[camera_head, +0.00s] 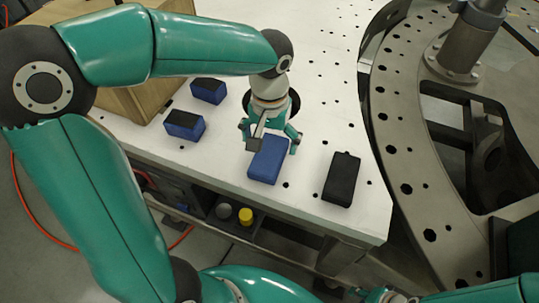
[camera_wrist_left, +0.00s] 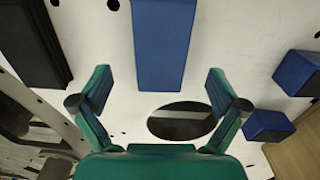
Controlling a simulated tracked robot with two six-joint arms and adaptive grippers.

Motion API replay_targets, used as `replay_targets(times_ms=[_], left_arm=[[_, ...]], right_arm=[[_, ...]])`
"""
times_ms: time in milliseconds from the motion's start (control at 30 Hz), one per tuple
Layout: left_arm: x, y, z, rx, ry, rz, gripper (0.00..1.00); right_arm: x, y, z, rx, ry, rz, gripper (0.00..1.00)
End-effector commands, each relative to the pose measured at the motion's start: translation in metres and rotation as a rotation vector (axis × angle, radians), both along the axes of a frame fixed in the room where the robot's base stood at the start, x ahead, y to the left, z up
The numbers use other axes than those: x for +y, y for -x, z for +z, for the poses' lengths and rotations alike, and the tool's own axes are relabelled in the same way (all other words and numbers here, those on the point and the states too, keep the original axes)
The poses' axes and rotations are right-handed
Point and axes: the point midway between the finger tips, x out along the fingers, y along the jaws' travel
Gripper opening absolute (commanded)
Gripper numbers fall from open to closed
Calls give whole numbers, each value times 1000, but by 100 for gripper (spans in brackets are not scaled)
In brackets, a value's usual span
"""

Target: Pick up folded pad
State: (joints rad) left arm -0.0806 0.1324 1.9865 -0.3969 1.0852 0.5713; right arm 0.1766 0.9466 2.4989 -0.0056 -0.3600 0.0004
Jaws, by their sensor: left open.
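The folded pad (camera_head: 267,160) looks like a thick blue oblong lying flat near the front edge of the white table. It also shows in the left wrist view (camera_wrist_left: 163,40), at the top middle. My left gripper (camera_head: 269,138) is open above the table at the pad's far end, with one finger on either side in the head view.
A black block (camera_head: 341,180) lies right of the pad. Two blue blocks with dark tops (camera_head: 185,125) (camera_head: 208,90) lie to the left, near a cardboard box (camera_head: 135,100). A large metal ring (camera_head: 410,170) borders the white perforated table (camera_head: 325,60). A large round hole (camera_wrist_left: 182,120) lies behind the pad.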

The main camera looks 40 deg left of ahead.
Motion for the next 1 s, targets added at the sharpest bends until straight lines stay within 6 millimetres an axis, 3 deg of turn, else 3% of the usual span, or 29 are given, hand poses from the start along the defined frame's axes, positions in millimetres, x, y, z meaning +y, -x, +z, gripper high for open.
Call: replay_targets(times_ms=[300, 633, 1000], left_arm=[[-2, 9, -41, 4, -1, -2, 98], [-2, 8, -47, 1, 0, -2, 96], [-2, 8, -47, 1, 0, -2, 35]], right_arm=[[0, 0, 8, 0, 0, 0, 35], [0, 0, 8, 0, 0, 0, 35], [0, 0, 8, 0, 0, 0, 35]])
